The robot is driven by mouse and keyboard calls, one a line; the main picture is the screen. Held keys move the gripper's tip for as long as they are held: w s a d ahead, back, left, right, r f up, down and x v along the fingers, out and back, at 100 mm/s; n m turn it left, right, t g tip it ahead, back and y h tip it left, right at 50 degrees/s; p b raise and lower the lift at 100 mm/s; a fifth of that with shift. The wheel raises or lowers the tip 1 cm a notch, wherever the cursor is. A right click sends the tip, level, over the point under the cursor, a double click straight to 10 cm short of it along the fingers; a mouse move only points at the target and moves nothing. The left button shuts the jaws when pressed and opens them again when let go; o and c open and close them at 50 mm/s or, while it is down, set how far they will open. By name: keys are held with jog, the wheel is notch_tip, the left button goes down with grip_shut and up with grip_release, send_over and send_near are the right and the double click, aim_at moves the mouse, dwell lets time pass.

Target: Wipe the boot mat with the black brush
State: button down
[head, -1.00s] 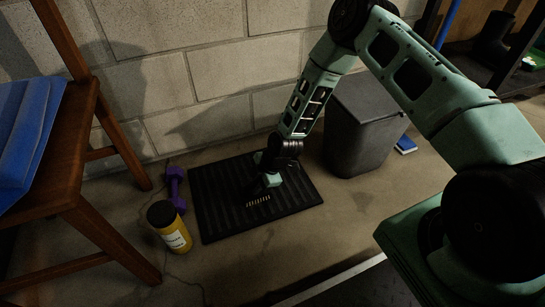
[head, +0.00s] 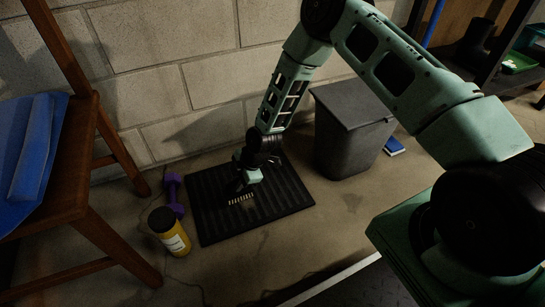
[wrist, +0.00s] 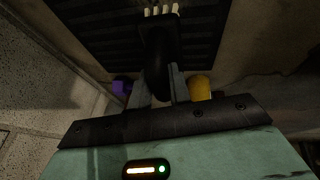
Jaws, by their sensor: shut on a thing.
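The boot mat (head: 285,200) is a black, ribbed rectangle lying flat on the floor by the block wall. It also fills the top of the wrist view (wrist: 95,35). My gripper (head: 243,183) is low over the left-middle part of the mat. In the wrist view its two fingers (wrist: 158,88) are shut on the handle of the black brush (wrist: 158,45). The brush's pale bristles (head: 240,199) point down at the mat in the head view; whether they touch it is hard to tell. The gripper partly hides the brush there.
A purple dumbbell (head: 173,194) and a yellow bottle with a black lid (head: 170,233) stand close to the mat's left edge. A wooden chair (head: 75,210) is farther left.

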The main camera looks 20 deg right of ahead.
jog(key=shift+r+p, duration=0.6)
jog(key=shift+r, duration=0.6)
